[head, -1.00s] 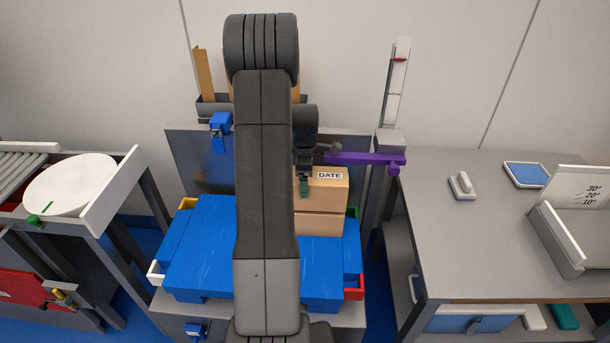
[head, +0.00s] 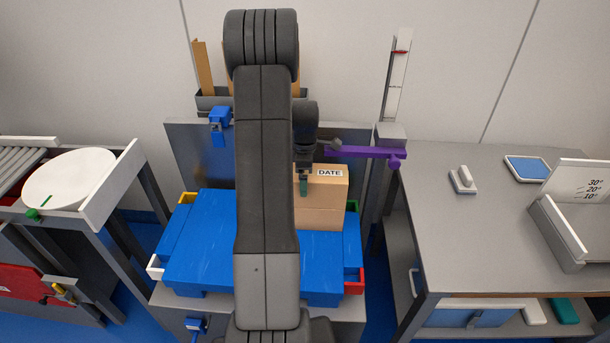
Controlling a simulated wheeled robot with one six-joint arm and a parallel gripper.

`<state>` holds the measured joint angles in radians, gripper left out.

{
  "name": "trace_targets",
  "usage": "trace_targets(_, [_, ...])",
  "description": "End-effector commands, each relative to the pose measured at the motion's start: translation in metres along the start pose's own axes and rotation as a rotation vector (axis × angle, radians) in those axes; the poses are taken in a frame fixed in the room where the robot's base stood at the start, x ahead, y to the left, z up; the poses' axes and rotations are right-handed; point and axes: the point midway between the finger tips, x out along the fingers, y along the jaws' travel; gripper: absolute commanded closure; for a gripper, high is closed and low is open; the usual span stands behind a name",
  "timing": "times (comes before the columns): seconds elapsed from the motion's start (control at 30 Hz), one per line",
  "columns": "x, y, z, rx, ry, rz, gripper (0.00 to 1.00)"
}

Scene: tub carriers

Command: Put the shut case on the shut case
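A brown cardboard case with a DATE label (head: 325,190) shows right of my arm. A second brown case (head: 320,219) is directly below it, parted from it by a thin dark line. I cannot tell whether the two touch. The lower case is at the back right of a blue platform (head: 200,265). Their left parts are hidden behind my arm. My gripper (head: 303,184) points down at the upper case's left part, with one green-tipped finger visible in front of it. The other finger is hidden, so its grip is unclear.
A purple bar (head: 365,152) on a grey post reaches in close behind the upper case's right side. A blue clamp (head: 219,127) is on the back panel at left. A grey table (head: 470,235) stands at right, a round white plate (head: 70,181) at left.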

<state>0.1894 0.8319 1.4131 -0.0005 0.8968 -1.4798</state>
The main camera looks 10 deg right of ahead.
Motion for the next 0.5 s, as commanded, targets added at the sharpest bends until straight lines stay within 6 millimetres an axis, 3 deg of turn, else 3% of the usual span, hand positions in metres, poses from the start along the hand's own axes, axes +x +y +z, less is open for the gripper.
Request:
trace_targets(0.27, [-0.022, 0.001, 0.0, 0.0, 0.0, 0.004, 0.0])
trace_targets(0.5, [-0.077, 0.001, 0.0, 0.0, 0.0, 0.006, 0.0])
